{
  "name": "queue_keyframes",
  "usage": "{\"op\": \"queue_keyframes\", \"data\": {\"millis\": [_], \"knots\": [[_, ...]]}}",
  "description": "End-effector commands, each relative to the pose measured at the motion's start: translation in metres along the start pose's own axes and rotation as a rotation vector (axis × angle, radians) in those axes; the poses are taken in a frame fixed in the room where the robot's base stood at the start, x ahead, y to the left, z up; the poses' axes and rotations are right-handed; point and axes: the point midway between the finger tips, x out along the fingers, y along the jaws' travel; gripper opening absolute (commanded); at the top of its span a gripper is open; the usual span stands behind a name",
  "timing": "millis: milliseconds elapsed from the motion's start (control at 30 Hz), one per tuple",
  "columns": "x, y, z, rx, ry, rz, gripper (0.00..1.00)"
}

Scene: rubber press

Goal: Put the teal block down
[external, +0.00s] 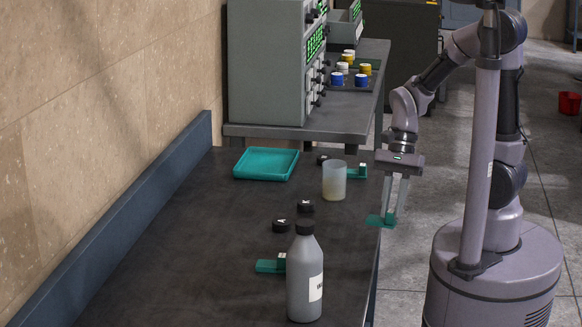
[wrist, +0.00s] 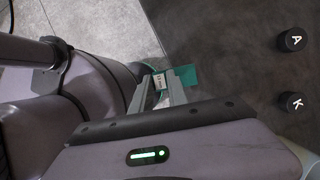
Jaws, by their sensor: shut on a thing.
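My gripper (external: 392,212) points down at the right edge of the dark table and is shut on a teal block (external: 376,220). In the external view the block overlaps the table edge; I cannot tell whether it touches the top. In the wrist view the teal block (wrist: 188,75) shows beyond my gripper's fingers (wrist: 164,82), with a small white label beside it. Another teal block (external: 357,173) with a white label lies behind the cup. A further teal block (external: 268,266) lies beside the grey bottle, which partly hides it.
A teal tray (external: 266,164) sits at the table's far left. A translucent cup (external: 334,182), a grey bottle (external: 305,276) and black caps (external: 282,226) stand on the table (external: 190,245). Its left middle is clear. A grey instrument cabinet (external: 268,65) stands behind.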

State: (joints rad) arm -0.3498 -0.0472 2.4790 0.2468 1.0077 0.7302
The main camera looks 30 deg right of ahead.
Motion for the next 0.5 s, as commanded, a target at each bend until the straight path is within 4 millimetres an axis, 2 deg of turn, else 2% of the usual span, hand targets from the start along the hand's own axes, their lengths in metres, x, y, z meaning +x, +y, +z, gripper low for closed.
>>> {"op": "queue_keyframes", "data": {"millis": [33, 167, 300, 400, 500], "knots": [[-0.004, -0.017, 0.006, 0.052, -0.001, -0.023, 0.0], [0.003, -0.071, 0.027, 0.254, -0.001, -0.106, 0.0], [0.02, -0.128, 0.067, 0.482, 0.0, -0.202, 0.0], [0.033, -0.159, 0.098, 0.619, -0.001, -0.26, 0.0], [0.045, -0.178, 0.124, 0.721, -0.002, -0.302, 0.0]]}}
